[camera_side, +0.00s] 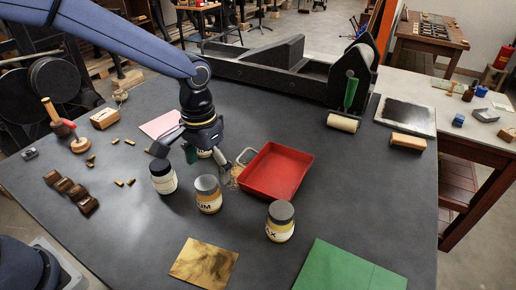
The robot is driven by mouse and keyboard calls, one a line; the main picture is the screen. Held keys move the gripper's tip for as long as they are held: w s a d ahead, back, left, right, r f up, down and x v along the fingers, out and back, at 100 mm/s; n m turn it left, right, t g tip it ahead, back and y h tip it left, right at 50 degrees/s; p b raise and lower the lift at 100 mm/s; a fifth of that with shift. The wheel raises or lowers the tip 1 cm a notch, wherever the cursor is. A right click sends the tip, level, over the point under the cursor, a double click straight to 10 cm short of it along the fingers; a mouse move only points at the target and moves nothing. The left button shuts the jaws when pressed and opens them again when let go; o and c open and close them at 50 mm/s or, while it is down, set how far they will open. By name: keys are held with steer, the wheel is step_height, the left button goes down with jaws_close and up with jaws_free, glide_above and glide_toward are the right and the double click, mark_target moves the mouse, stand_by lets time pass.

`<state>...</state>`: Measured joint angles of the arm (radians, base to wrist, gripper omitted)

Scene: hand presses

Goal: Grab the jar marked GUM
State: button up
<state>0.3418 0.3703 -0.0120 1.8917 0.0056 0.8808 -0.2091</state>
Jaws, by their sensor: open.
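The jar whose visible letters read "UM" (208,198), with a grey-brown lid and a yellow and white label, stands upright on the dark table (345,185). My gripper (192,163) is open, behind and above this jar, with its fingers spread left and right. It does not appear to touch the jar. A jar with a dark lid and white label (163,182) stands just left of it. A jar showing "AX" (280,225) stands to the right and nearer. Another pale jar (204,154) is mostly hidden behind my gripper.
A brass-coloured plate (204,262) and a green sheet (348,270) lie in front. Small brown blocks (76,194) are at left. A roller press stands behind.

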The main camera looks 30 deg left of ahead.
mark_target(210, 182)
step_height(210, 182, down, 4)
steer(key=shift+r, duration=0.25)
steer(key=f, duration=0.3)
steer(key=a+f, duration=0.1)
steer(key=shift+s+f, duration=0.15)
steer(key=shift+s, duration=0.15)
steer(key=shift+f, duration=0.5)
steer(key=c, duration=1.4)
steer(key=shift+r, duration=0.1)
steer(key=shift+c, duration=0.2)
